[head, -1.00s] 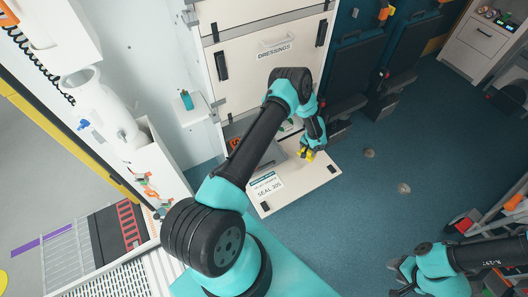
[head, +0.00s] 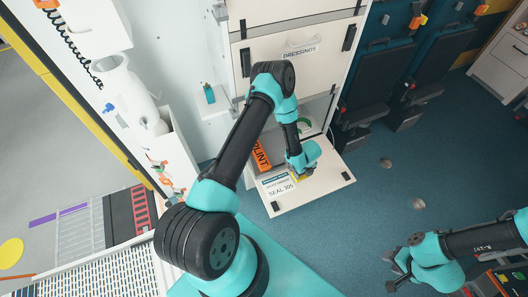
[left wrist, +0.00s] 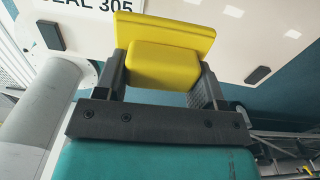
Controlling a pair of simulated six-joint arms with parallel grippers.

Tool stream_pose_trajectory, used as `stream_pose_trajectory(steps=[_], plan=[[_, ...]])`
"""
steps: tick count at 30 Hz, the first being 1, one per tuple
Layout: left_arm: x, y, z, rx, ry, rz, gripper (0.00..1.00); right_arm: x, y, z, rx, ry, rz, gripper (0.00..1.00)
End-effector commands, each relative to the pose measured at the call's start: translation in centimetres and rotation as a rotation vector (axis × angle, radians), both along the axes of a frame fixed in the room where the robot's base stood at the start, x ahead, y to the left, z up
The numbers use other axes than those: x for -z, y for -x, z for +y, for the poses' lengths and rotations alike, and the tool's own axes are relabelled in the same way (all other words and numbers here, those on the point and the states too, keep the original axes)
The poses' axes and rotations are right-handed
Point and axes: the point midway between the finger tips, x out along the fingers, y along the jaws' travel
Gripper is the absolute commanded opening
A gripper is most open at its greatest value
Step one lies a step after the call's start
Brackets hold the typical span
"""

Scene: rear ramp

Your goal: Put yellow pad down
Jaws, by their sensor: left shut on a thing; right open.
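The yellow pad (left wrist: 165,55) is a small block with a wider flat plate, held between the two dark fingers of my left gripper (left wrist: 162,78) in the left wrist view. In the head view only a bit of yellow pad (head: 305,178) shows under my left gripper (head: 303,173), over the lowered white flap (head: 318,191) of the cabinet. Whether the pad touches the flap cannot be told. My right gripper (head: 394,270) is open and empty over the blue floor at lower right.
An orange splint box (head: 261,158) is in the open compartment behind the flap, beside my left arm. A label reading SEAL 305 (head: 281,189) is on the flap. A closed dressings drawer (head: 290,52) is above. Dark folding seats (head: 375,85) stand to the right.

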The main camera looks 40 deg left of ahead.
Motion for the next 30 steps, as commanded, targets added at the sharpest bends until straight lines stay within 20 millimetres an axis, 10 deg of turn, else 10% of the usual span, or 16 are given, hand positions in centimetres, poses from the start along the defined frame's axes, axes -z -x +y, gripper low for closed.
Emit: stream_pose_trajectory(steps=[16,30], plan=[[-0.1,0.0,0.3,0.057,-0.001,0.000,0.33,0.0,0.0,0.0,0.000,0.000,0.000,0.43],[-0.1,-4.0,7.9,0.054,-0.002,-0.002,0.33,0.0,0.0,0.0,0.000,0.000,0.000,0.43]])
